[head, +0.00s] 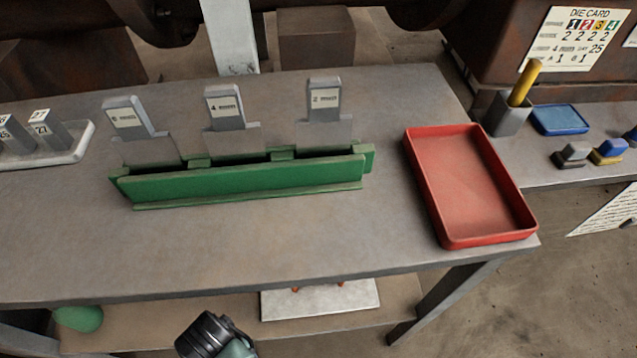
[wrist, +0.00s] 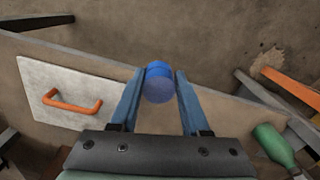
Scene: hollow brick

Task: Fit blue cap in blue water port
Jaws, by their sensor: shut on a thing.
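The blue cap (wrist: 159,83) is a short round piece between the two fingertips of my gripper (wrist: 160,76) in the wrist view. My gripper is shut on it, with a finger on each side. A lower shelf and the floor show beyond the cap. I cannot make out the cap or the fingertips in the head view. No blue water port can be made out in either view.
The grey table (head: 330,235) holds a green rack (head: 245,181) with three tagged blocks and an empty red tray (head: 475,190). A white plate (wrist: 75,90) with an orange handle (wrist: 72,103) and a green bottle (wrist: 272,145) are low down. A blue dish (head: 560,119) stands right.

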